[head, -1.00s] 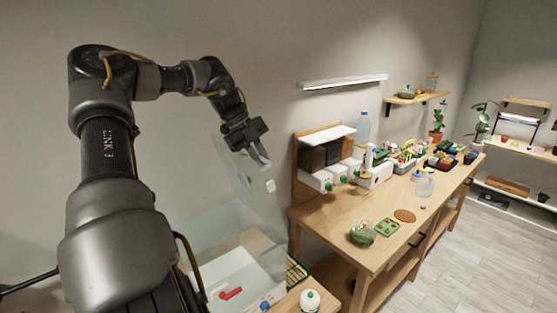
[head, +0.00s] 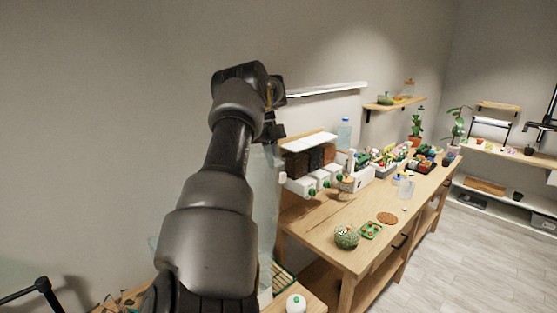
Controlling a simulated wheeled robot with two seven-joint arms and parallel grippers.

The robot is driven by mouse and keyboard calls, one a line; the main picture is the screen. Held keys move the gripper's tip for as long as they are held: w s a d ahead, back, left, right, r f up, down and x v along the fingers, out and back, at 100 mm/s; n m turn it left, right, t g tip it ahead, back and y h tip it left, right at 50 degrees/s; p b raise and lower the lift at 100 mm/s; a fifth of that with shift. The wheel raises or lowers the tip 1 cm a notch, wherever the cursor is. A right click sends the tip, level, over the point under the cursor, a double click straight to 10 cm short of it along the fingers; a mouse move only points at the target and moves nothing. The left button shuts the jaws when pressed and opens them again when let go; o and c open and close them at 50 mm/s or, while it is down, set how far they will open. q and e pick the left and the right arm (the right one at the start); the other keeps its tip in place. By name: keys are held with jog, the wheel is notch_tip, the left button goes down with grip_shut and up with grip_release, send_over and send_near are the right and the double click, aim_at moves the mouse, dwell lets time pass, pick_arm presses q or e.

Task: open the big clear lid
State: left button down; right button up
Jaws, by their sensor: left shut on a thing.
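The big clear lid (head: 268,205) stands steeply raised just right of my left arm, a pale see-through sheet partly hidden by the arm. My left gripper (head: 271,134) is at the lid's upper part, shut on it; its fingers are mostly hidden behind my own wrist. The clear box under the lid is almost wholly covered by my arm. My right gripper is not in view.
A wooden workbench (head: 330,237) on the right bears planters, a round green cactus (head: 346,237), a green tray (head: 371,230) and a water bottle (head: 344,133). A white bottle (head: 295,304) stands at the bottom. A wall shelf (head: 326,90) hangs behind the gripper.

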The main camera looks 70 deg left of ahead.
pick_arm(q)
jog(key=shift+s+f, duration=0.1)
jog(key=shift+f, duration=0.1)
jog(key=c, duration=1.8)
grip_release()
jog(key=shift+a, duration=0.1)
jog(key=shift+v, duration=3.7)
jog(key=shift+a+r, duration=0.1)
